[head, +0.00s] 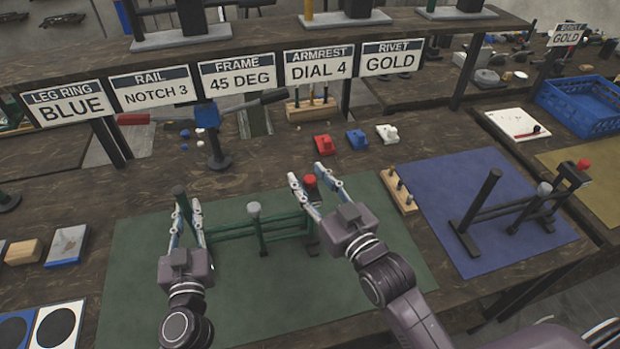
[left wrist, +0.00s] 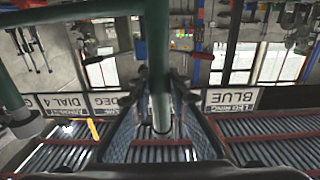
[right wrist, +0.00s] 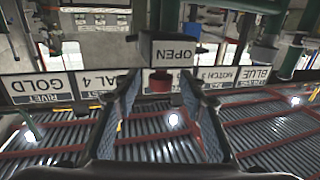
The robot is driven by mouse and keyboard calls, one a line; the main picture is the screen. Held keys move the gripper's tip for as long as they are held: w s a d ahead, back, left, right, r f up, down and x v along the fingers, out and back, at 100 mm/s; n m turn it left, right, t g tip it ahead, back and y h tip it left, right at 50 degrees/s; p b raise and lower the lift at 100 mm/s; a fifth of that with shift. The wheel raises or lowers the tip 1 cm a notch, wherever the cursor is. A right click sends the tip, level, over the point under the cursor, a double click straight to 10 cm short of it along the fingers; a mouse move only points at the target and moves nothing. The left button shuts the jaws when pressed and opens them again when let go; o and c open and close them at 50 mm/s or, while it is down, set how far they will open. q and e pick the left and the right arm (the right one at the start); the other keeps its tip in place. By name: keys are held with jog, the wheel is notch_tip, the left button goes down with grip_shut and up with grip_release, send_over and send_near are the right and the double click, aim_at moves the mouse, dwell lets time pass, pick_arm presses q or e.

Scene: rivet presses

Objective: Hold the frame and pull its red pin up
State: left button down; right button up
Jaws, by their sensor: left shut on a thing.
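The green frame (head: 272,226) stands on the green mat, with a tall post (head: 180,192) at its left end. My left gripper (head: 187,212) is shut on that post; the left wrist view shows the green post (left wrist: 160,95) between its fingers. The red pin's head (head: 310,180) is at the frame's right end. My right gripper (head: 307,174) is open, with a finger on each side of the red pin. In the right wrist view the red head (right wrist: 160,82) lies between the spread fingertips, with gaps at both sides, beside a block marked OPEN (right wrist: 174,52).
A grey knob (head: 253,208) tops a middle post of the frame. A wooden peg block (head: 398,192) stands right of the green mat (head: 140,300). A dark frame (head: 508,208) stands on the blue mat (head: 470,175). Red, blue and white small blocks (head: 357,138) sit behind.

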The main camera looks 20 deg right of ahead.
grip_shut()
jog(key=shift+r, duration=1.05)
grip_release()
jog(key=shift+s, duration=0.1)
jog(key=v, duration=1.1)
jog(key=shift+s+d, duration=0.15)
jog(key=shift+s, duration=0.2)
jog(key=shift+f, duration=0.1)
